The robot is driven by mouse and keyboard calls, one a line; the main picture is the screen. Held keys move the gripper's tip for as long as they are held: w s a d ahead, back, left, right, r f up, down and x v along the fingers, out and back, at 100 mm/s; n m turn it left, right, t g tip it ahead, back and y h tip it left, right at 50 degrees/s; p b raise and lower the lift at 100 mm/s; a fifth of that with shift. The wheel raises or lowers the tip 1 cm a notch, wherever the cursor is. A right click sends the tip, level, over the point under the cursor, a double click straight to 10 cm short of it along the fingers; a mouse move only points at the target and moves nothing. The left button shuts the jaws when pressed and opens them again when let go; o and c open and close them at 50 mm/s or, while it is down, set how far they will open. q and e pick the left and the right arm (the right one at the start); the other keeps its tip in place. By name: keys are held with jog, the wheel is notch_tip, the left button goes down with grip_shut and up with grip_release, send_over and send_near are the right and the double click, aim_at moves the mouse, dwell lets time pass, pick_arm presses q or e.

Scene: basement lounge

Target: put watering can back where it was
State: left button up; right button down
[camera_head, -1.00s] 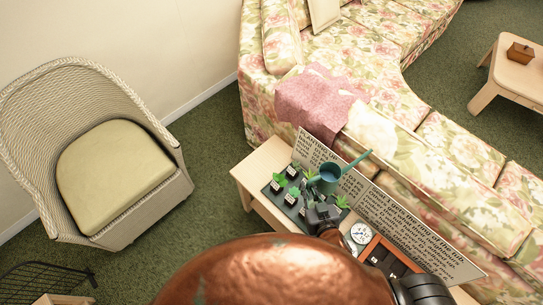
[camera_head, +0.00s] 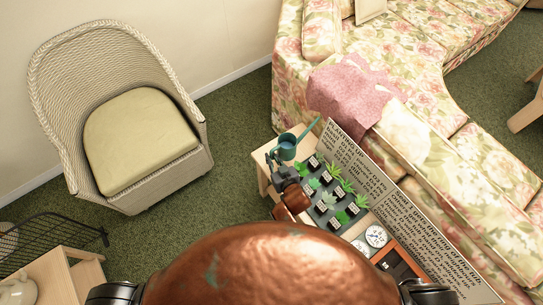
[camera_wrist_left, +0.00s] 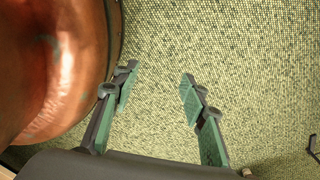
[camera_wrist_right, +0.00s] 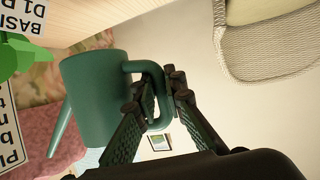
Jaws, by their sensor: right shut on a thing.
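The teal watering can (camera_head: 286,150) is at the left end of the small wooden table (camera_head: 262,172), left of the tray of plants, with its spout toward the sofa. In the right wrist view the can (camera_wrist_right: 92,95) shows large, and my right gripper (camera_wrist_right: 158,88) is shut on its handle. In the head view my right gripper (camera_head: 277,165) is just in front of the can. I cannot tell whether the can's base touches the table. My left gripper (camera_wrist_left: 158,80) is open and empty above the green carpet.
A dark tray (camera_head: 319,221) holds several small labelled plants. A printed sign board (camera_head: 385,205) stands behind it; a round dial (camera_head: 376,236) and an orange-framed box (camera_head: 400,262) are to the right. A wicker chair (camera_head: 150,140) stands left, beyond open carpet.

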jog(key=w+f, duration=0.1)
jog(key=w+f+b, duration=0.1)
jog(key=w+f, duration=0.1)
jog(key=w+f+b, duration=0.1)
jog(key=f, duration=0.1)
jog(key=shift+w+a+f, duration=0.15)
jog(key=shift+w+a, duration=0.1)
jog(key=shift+w, duration=0.1)
jog(key=shift+w+f, duration=0.25)
jog(key=shift+w, duration=0.05)
jog(key=shift+w+f+b, duration=0.2)
jog(key=shift+f+b, duration=0.15)
jog(key=shift+b, duration=0.1)
pick_arm(q)
jog(key=shift+g, duration=0.3)
jog(key=shift+s+d+f+b, duration=0.1)
jog(key=shift+s+f+b, duration=0.1)
jog(key=shift+s+f, duration=0.4)
jog(key=shift+s+a+f+b, duration=0.1)
jog(key=shift+s+f+b, duration=0.15)
jog(key=shift+f, duration=0.65)
jog(key=shift+s+d+f+b, duration=0.15)
jog(key=shift+s+f, duration=0.35)
jog(key=shift+f, duration=0.25)
pick_arm(e)
jog(key=shift+f, duration=1.3)
